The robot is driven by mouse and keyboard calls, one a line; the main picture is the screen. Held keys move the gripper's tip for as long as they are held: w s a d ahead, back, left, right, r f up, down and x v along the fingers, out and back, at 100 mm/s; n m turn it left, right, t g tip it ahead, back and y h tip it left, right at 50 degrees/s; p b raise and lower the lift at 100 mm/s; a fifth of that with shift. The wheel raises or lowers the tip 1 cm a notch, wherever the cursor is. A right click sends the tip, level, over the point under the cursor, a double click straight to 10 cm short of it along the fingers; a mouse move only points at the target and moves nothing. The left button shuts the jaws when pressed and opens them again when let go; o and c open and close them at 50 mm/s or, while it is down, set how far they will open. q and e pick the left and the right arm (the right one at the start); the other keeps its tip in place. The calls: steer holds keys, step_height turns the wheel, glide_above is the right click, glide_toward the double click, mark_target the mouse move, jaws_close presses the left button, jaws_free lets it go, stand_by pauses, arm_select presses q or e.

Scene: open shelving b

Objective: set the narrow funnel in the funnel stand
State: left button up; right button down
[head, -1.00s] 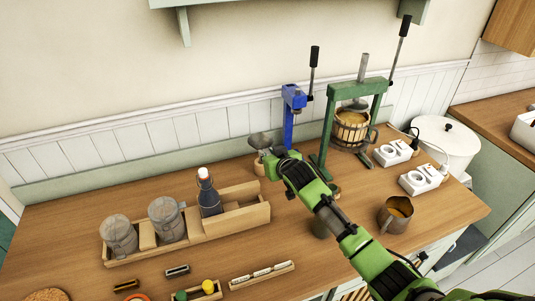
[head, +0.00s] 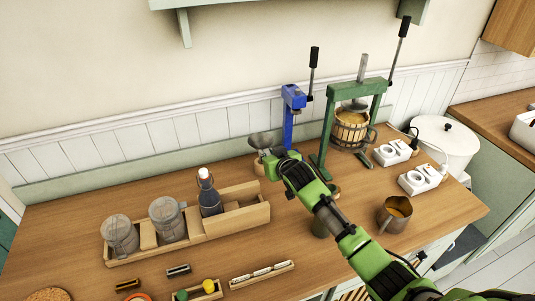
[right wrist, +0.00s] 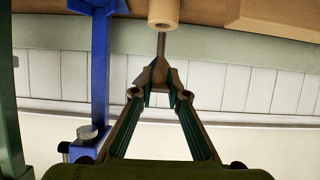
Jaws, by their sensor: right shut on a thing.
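My right gripper (head: 272,156) is at the back of the counter, beside a grey metal funnel (head: 260,140). In the right wrist view, which is upside down, the right gripper (right wrist: 160,88) is shut on a grey-brown funnel (right wrist: 160,70). Its thin stem points toward a pale wooden piece (right wrist: 163,12) and overlaps its end; I cannot tell whether it is inside. A small wooden piece (head: 259,169) stands below the funnel in the head view, partly hidden by the gripper. It looks like the funnel stand. My left gripper is out of view.
A blue lever press (head: 289,115) stands close behind the gripper, and a green press (head: 326,135) is to its right. A wooden caddy (head: 245,218) with a dark bottle (head: 209,195) and jars is to the left. A metal jug (head: 394,214) stands at the right.

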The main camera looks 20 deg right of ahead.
steer(key=shift+f+b, duration=1.9)
steer(key=shift+f, duration=0.9)
steer(key=c, duration=1.9)
jaws_free()
steer(key=v, duration=1.2)
